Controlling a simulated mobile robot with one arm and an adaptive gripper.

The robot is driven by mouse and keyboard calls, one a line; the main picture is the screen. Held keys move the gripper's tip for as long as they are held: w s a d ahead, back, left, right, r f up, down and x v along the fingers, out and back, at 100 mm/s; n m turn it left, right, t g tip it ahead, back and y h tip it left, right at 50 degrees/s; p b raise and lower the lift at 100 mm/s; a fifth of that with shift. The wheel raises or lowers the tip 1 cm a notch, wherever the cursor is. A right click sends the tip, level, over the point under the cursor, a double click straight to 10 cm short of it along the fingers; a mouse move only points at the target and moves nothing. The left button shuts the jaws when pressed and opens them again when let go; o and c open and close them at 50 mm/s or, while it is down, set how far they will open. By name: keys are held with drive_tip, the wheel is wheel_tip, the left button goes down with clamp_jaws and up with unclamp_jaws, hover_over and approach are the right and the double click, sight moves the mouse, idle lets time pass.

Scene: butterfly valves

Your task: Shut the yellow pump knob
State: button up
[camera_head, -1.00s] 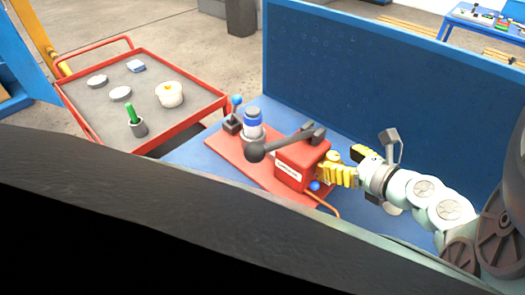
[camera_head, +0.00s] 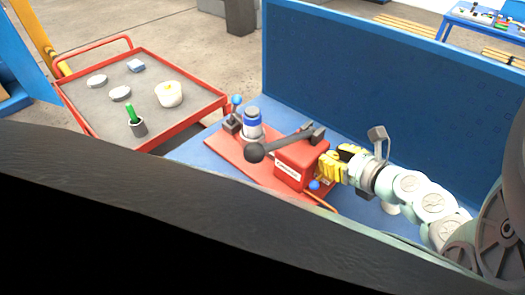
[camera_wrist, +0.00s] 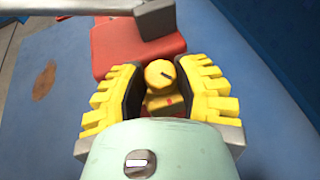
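The yellow pump knob (camera_wrist: 160,74) shows in the wrist view as a round cap with a dark line on it. Just below it is a yellow piece with a red mark (camera_wrist: 166,102). My gripper (camera_wrist: 162,80) has its yellow ribbed fingers on either side of the knob, with a visible gap on each side, so it is open around it. In the head view my gripper (camera_head: 336,158) is at the right end of the red pump block (camera_head: 299,164), and its fingers largely hide the knob there.
A blue-and-white cylinder (camera_head: 252,125) stands on the red base plate (camera_head: 227,153). A blue ball (camera_head: 314,185) sits below my gripper. A blue panel (camera_head: 390,80) rises behind. A red cart (camera_head: 185,125) stands left.

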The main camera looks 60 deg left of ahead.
clamp_jaws()
drive_tip(key=shift+f, duration=0.1)
drive_tip(key=shift+s+d+f+m+t, duration=0.1)
drive_tip(key=shift+m+t, duration=0.4)
drive_tip(key=shift+t, duration=0.1)
drive_tip(key=m+t+p, duration=0.1)
drive_tip(key=p, duration=0.2)
drive_tip(key=shift+r, duration=0.35)
drive_tip(key=shift+m+t+p, duration=0.4)
drive_tip(key=shift+t+p, duration=0.1)
drive_tip(key=shift+p, duration=0.45)
drive_tip(key=shift+f+h, duration=0.25)
drive_tip(key=shift+h, duration=0.05)
